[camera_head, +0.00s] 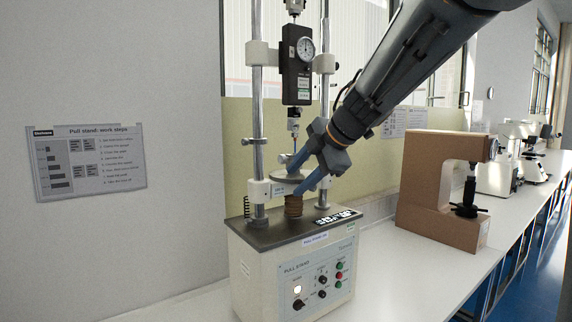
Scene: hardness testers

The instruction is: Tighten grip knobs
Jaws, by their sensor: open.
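The pull stand (290,262) stands on the white bench, with a dial force gauge (297,62) between two upright chrome columns. A thin grip rod (293,124) hangs below the gauge. Below it is a light round plate (289,174) on a crossbar, with a brown ribbed cylinder (293,206) under that. My gripper (292,180) comes in from the upper right, its two blue fingers open at the round plate. Whether they touch anything is unclear. The grip knobs are too small or hidden behind my fingers to make out.
A brown C-shaped tester (415,190) stands to the right, with white testers (497,178) farther back. A work-steps sign (88,158) hangs on the left wall. The stand's front panel has knobs and lit buttons. Bench space between the stand and brown tester is clear.

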